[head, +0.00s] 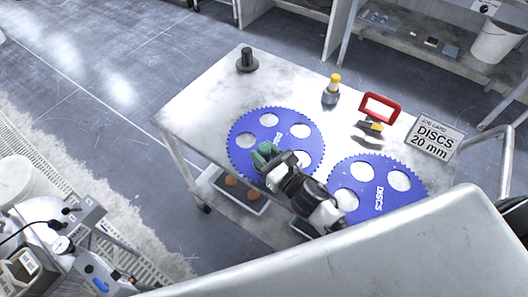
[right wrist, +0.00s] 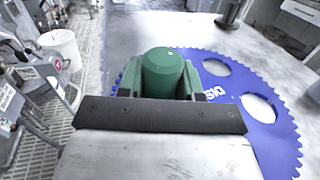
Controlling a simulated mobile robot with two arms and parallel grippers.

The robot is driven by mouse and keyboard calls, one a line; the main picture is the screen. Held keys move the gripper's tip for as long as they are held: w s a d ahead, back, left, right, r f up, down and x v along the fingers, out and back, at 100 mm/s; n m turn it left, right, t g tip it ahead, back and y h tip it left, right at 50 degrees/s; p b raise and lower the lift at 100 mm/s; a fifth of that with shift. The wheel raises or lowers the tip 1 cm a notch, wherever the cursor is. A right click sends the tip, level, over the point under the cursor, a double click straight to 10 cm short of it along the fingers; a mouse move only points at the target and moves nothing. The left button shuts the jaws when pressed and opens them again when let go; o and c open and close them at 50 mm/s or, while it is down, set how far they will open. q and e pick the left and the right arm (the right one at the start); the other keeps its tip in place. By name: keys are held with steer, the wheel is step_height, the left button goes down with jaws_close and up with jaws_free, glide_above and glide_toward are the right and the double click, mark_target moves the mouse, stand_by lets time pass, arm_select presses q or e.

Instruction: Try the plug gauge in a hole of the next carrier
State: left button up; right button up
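Two blue toothed carriers with large holes lie on the metal table: the left carrier (head: 283,142) and the right carrier (head: 376,205). My right gripper (head: 266,156) is over the lower left part of the left carrier. In the right wrist view, its green fingers (right wrist: 187,78) are shut on a green upright cylinder (right wrist: 162,72), which looks like the plug gauge's handle. The cylinder's lower end is hidden, so I cannot tell whether it is in a hole. My left gripper is not in view.
A tray (head: 243,196) sits below. The table's left part is clear.

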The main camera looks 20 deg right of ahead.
steer(key=o, duration=0.4)
steer(key=shift+o, duration=0.4)
steer(key=shift+f, duration=0.1)
steer(key=shift+f, duration=0.1)
steer(key=b+v, duration=0.3)
steer(key=v, duration=0.7)
steer(key=shift+s+d, duration=0.2)
steer(key=shift+s, duration=0.15)
